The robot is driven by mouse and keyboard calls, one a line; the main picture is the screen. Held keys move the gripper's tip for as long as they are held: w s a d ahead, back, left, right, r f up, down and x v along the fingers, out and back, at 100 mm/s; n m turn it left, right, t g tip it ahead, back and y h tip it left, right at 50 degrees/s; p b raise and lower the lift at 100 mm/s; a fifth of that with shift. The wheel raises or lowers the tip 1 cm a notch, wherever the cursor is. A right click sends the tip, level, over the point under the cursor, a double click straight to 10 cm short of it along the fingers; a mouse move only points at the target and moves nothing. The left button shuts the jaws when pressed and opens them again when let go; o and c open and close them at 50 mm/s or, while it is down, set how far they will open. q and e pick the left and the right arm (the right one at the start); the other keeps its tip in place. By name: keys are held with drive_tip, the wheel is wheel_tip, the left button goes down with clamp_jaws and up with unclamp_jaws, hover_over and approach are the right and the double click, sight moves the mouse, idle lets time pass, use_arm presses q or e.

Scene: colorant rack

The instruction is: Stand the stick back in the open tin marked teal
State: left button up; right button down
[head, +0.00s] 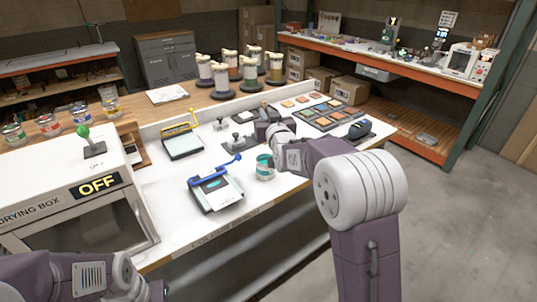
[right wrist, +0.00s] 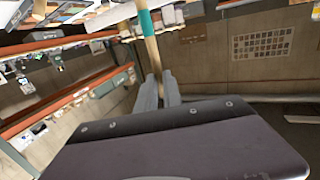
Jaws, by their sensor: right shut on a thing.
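The open tin with a teal band (head: 265,168) stands near the front edge of the white worktop in the head view. In the right wrist view, my right gripper (right wrist: 160,92) is shut on a pale wooden stick (right wrist: 153,52) with a teal band. The stick extends away from the fingertips toward the top of that view. In the head view, my right arm reaches over the worktop just behind and right of the tin, and I cannot make out the stick there. My left arm shows at the lower left, but its fingers are not in view.
A blue-handled device (head: 212,190) lies left of the tin, and a yellow-handled one (head: 183,142) behind it. The drying box (head: 75,200) marked OFF stands at the left. Several tins (head: 48,125) line the left bench. Colour pans (head: 330,112) lie at the back right.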

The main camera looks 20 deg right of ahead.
drive_tip(key=shift+w+r+t, duration=0.1)
drive_tip(key=shift+r+t, duration=0.2)
drive_tip(key=shift+r, duration=0.65)
wheel_tip(320, 180, down, 13)
drive_tip(key=b, duration=1)
drive_tip(key=shift+r, duration=0.15)
drive_tip(key=c, duration=1.4)
unclamp_jaws()
drive_tip(key=s+b, duration=0.1)
drive_tip(key=s, duration=0.8)
drive_tip(key=shift+a, duration=0.2)
